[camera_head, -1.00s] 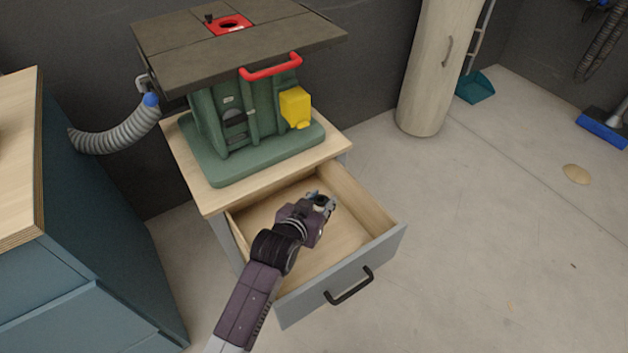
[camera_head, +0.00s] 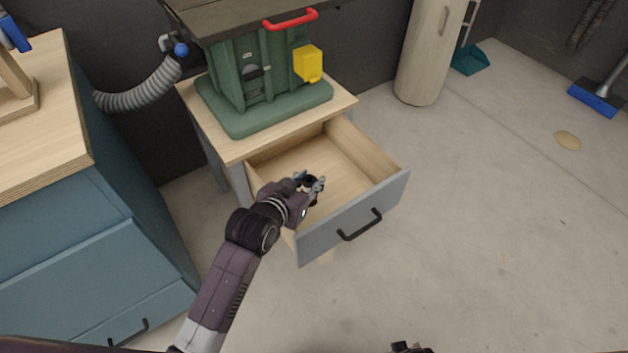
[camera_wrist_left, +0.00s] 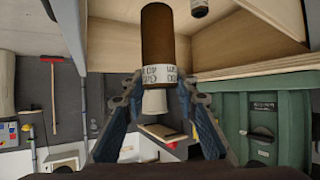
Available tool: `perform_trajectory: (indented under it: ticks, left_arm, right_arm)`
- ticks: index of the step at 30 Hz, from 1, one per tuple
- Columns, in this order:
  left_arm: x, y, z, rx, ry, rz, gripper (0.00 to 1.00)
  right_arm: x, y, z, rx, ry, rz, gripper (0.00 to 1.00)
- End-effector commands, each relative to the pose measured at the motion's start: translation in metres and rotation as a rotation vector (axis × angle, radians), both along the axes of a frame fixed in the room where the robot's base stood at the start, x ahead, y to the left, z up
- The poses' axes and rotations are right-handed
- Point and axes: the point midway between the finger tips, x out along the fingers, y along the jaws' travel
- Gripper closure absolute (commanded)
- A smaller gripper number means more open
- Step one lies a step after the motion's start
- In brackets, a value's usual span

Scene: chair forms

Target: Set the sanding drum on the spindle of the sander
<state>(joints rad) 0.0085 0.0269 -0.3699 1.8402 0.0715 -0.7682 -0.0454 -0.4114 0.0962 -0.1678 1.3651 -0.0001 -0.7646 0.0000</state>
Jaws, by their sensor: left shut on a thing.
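The sanding drum (camera_wrist_left: 158,38) is a brown cylinder with a white printed band. My left gripper (camera_head: 313,184) is over the open drawer, near its left side. In the left wrist view its two fingers (camera_wrist_left: 158,98) close in on the banded end of the drum, which points away from them toward the top of the picture. The sander (camera_head: 262,85) is the green machine with a yellow box and a red handle. Its table top (camera_head: 235,22) is mostly cut off, and the spindle is out of sight. A small dark part at the bottom edge seems to be my right gripper (camera_head: 410,348).
The sander stands on a wooden cabinet (camera_head: 238,148) with its drawer (camera_head: 330,170) pulled out. A grey hose (camera_head: 140,97) runs at the left, beside a blue cabinet (camera_head: 90,250) with a wooden top. A second small cylinder (camera_wrist_left: 200,8) shows near the drawer wood.

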Motion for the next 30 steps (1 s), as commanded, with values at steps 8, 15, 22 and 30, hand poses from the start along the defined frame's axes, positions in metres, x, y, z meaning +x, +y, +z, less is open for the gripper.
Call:
perform_trajectory:
  ticks: [8, 15, 22, 30]
  left_arm:
    - [-0.025, 0.029, 0.038, 0.005, -0.006, -0.084, 0.99]
    - [-0.062, 0.067, 0.091, 0.013, -0.006, -0.209, 0.99]
    - [-0.097, 0.104, 0.14, 0.014, -0.002, -0.325, 0.99]
    - [-0.134, 0.139, 0.192, 0.011, 0.002, -0.447, 0.99]
  right_arm:
    - [-0.001, 0.0, 0.0, 0.0, 0.001, 0.0, 0.73]
    - [-0.001, 0.0, 0.0, 0.0, 0.001, 0.0, 0.73]
    - [-0.001, 0.0, 0.0, 0.0, 0.001, 0.0, 0.73]
    - [-0.001, 0.0, 0.0, 0.0, 0.001, 0.0, 0.73]
